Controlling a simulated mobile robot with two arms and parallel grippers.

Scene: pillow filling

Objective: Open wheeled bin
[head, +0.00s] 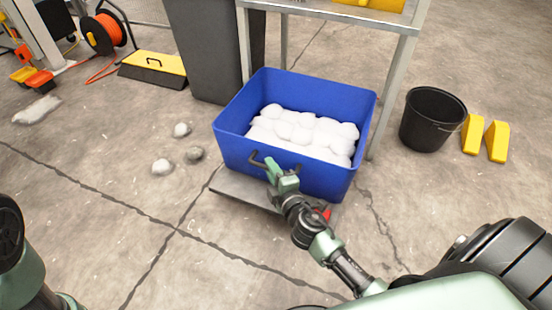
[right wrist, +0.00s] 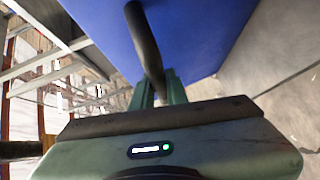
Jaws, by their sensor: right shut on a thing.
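A blue wheeled bin (head: 237,150) stands open at the top in the head view, filled with white stuffing (head: 300,132). It rests on a low grey platform (head: 235,192). A dark bar handle (head: 257,160) is on its front face. My right gripper (head: 272,170) is at the front face and shut on this handle. In the right wrist view the dark handle (right wrist: 143,40) runs down between the fingers (right wrist: 158,88), with the blue wall (right wrist: 195,40) behind it. The bin's wheels cannot be made out. My left arm shows at the lower left, but its gripper is out of view.
A metal-legged table (head: 404,70) stands close behind the bin. A dark grey container (head: 208,50) is at its back left. A black bucket (head: 432,118) and yellow wedges (head: 484,138) stand to the right. White clumps (head: 163,167) lie on the floor to the left.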

